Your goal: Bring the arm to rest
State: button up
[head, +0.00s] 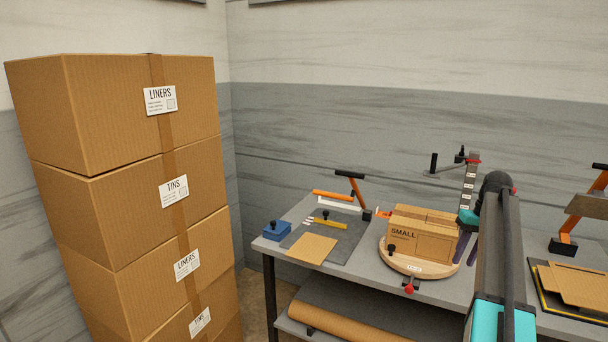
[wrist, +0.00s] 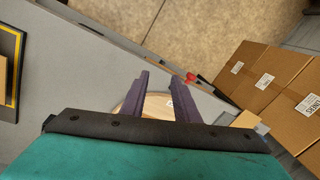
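My arm (head: 497,240) reaches over the grey workbench (head: 360,275) from the lower right of the head view. My gripper (head: 464,256) has dark purple fingers and hangs at the right side of the small cardboard box (head: 422,243). I cannot tell if it touches the box. In the wrist view my gripper (wrist: 161,82) is open, its two fingers apart with nothing held between them. The box sits on a round wooden turntable (head: 401,265) with a red knob in front. Part of the turntable (wrist: 156,106) shows between the fingers in the wrist view.
Tall stacked cartons (head: 115,115) stand left of the bench. A blue block (head: 277,231), a grey mat (head: 345,240) and an orange-handled tool (head: 352,190) are on the bench's left. A marked upright post (head: 470,185) stands behind the box. A black-and-yellow tray (head: 545,290) lies right.

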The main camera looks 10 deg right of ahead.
jog(key=s+a+f+n+g+y+b, duration=0.1)
jog(key=s+a+f+n+g, duration=0.2)
jog(key=a+f, duration=1.45)
jog(key=s+a+f+g, duration=0.2)
jog(key=s+a+f, duration=0.3)
jog(key=a+f, duration=1.3)
jog(key=s+a+f+n+g+h, duration=0.1)
jog(key=s+a+f, duration=0.3)
jog(key=s+f, duration=0.4)
jog(key=s+a+f+g, duration=0.1)
jog(key=s+a+f, duration=0.3)
jog(key=s+f, duration=0.3)
jog(key=s+a+f+h, duration=0.1)
jog(key=s+f, duration=0.2)
jog(key=s, duration=0.5)
jog(key=s+a+f+m+b, duration=0.1)
jog(key=s+f, duration=0.2)
jog(key=s, duration=0.5)
jog(key=shift+s+h, duration=0.2)
jog(key=shift+h, duration=0.2)
